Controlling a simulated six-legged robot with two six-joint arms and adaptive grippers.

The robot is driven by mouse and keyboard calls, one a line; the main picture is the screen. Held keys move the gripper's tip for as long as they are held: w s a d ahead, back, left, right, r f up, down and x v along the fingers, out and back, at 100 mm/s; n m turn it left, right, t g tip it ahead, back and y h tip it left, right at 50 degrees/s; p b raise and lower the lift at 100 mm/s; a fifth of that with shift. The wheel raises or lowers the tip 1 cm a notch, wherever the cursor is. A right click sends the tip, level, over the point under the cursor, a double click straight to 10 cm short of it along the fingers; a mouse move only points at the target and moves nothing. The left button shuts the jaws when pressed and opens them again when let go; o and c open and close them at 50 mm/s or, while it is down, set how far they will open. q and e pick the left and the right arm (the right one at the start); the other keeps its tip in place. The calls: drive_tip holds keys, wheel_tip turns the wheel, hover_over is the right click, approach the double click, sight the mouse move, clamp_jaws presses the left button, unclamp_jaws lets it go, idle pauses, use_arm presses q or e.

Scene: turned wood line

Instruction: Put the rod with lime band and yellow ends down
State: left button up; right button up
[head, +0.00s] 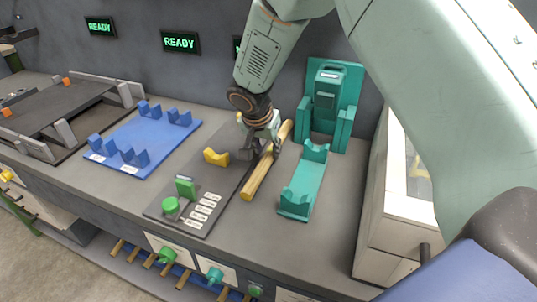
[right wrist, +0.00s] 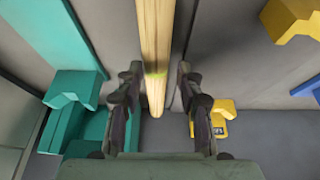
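The wooden rod (head: 263,170) lies slanted along the right edge of a dark grey board (head: 225,189); I cannot tell whether it touches the board, the bench or both. In the right wrist view the rod (right wrist: 155,35) runs between the fingers and shows a lime band (right wrist: 155,74) near its close end. My right gripper (head: 264,148) is over the rod's upper half, partly hiding it. Its fingers (right wrist: 158,98) stand apart, with a clear gap on the rod's right side and a narrow one on its left. My left gripper is not in view.
A teal cradle (head: 305,183) stands right of the rod, with a teal machine (head: 331,98) behind. Yellow V-blocks (head: 215,157) and a green button (head: 170,205) sit on the board. A blue tray (head: 143,143) lies left. A white cabinet (head: 388,190) stands right. Bare bench shows in front.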

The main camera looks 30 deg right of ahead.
drive_tip(key=shift+d+f, duration=0.1)
drive_tip(key=shift+f, duration=0.45)
drive_tip(key=shift+s+d+f, duration=0.1)
drive_tip(key=shift+d+f, duration=0.15)
drive_tip(key=shift+d, duration=0.45)
drive_tip(key=shift+f, duration=0.1)
drive_tip(key=shift+w+a, duration=0.25)
drive_tip(key=shift+a, duration=0.2)
drive_tip(key=c, duration=0.3)
drive_tip(key=shift+s+d, duration=0.1)
drive_tip(key=shift+s, duration=0.05)
drive_tip(key=c, duration=0.3)
drive_tip(key=shift+d, duration=0.15)
clamp_jaws()
